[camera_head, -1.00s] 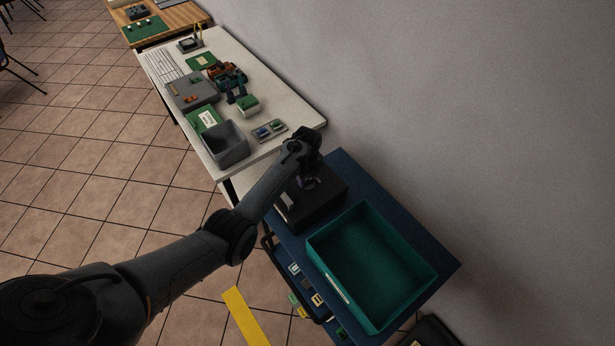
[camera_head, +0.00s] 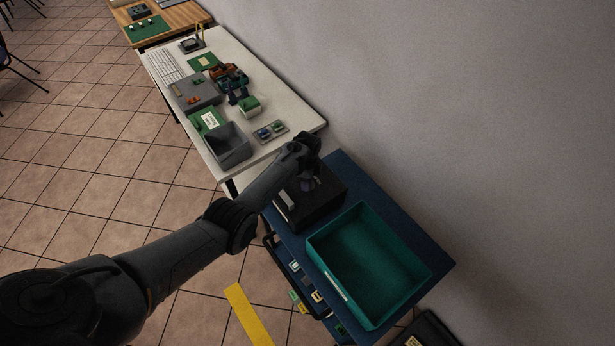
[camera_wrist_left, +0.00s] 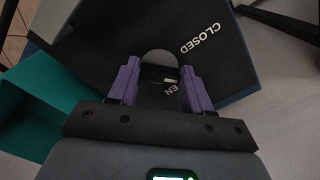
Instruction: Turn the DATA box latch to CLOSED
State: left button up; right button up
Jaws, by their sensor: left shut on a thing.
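A black box (camera_head: 325,205) stands on the blue cart top, and its lid also fills much of the left wrist view (camera_wrist_left: 110,50). White lettering reads CLOSED to the right of my fingers, and part of another word, ending in EN, shows between them. A grey rounded latch (camera_wrist_left: 160,62) sits on the lid. My left gripper (camera_head: 308,185) reaches down over the box. Its purple fingers (camera_wrist_left: 157,78) stand on either side of the latch and are shut on it. The fingers and wrist hide part of the latch.
A teal bin (camera_head: 318,248) stands beside the box on the blue cart (camera_head: 440,262). The white table (camera_head: 285,95) beyond holds a grey bin (camera_head: 227,150) and several small parts. A wall runs along the right.

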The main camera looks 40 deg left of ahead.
pick_arm(q)
jog(key=n+p, duration=0.1)
jog(key=n, duration=0.3)
jog(key=shift+s+n, duration=0.1)
jog(key=shift+n, duration=0.2)
jog(key=n, duration=0.5)
jog(key=shift+d+p, duration=0.15)
jog(key=shift+p, duration=0.25)
jog(key=o, duration=1.1)
jog(key=shift+c, duration=0.2)
